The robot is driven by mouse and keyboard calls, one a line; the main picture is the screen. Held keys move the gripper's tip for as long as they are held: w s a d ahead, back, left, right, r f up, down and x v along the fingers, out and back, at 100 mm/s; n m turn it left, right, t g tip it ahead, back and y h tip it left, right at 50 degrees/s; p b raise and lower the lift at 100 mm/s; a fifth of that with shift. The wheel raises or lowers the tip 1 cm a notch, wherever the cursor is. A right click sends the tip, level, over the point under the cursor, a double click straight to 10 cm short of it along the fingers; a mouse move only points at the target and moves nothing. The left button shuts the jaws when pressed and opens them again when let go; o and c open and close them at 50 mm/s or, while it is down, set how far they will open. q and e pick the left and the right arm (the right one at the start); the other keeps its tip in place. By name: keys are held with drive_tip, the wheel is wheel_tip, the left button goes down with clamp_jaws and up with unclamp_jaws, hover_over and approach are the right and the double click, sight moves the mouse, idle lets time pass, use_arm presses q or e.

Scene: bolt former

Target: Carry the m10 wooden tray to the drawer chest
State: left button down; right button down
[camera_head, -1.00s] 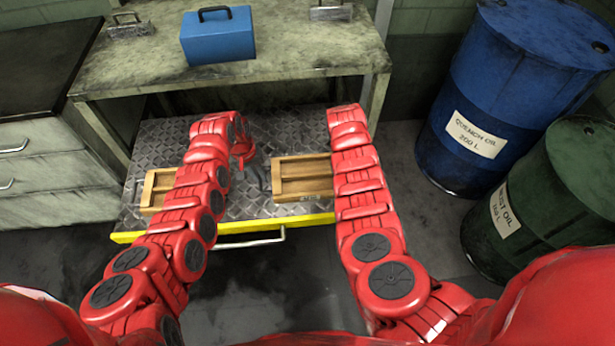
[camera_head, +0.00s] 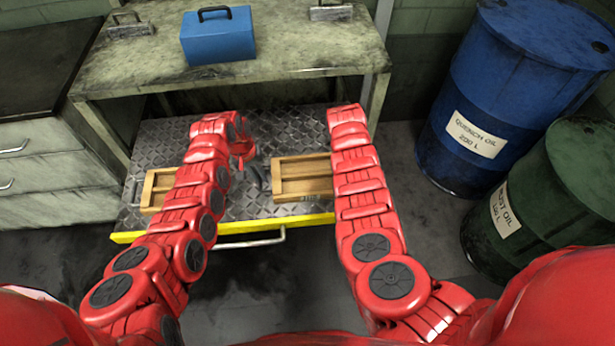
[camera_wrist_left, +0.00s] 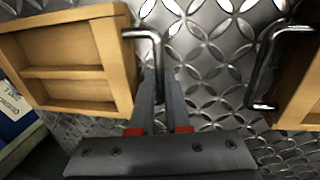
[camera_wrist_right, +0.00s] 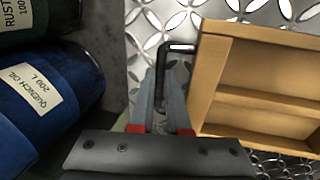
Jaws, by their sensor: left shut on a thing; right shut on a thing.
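Two wooden trays are over the yellow-edged metal plate (camera_head: 270,213) in the head view. The right-hand tray (camera_head: 303,177) is between my arms; the left-hand tray (camera_head: 153,192) is partly hidden behind my left arm. My left gripper (camera_wrist_left: 160,85) is shut on the bar handle of the right-hand tray, which also shows in the left wrist view (camera_wrist_left: 118,60). My right gripper (camera_wrist_right: 162,75) is shut on the opposite handle of that same tray (camera_wrist_right: 262,85). I cannot read the tray's marking or tell whether it touches the plate. The drawer chest (camera_head: 55,180) stands at the left.
A worn bench (camera_head: 300,50) with a blue toolbox (camera_head: 218,36) stands behind the plate. A blue drum (camera_head: 500,90) and a green drum (camera_head: 550,200) stand close on the right. The left-hand tray's handle (camera_wrist_left: 262,65) is near my left gripper. Floor shows in front.

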use_arm(q)
drive_tip(key=shift+r, duration=0.1)
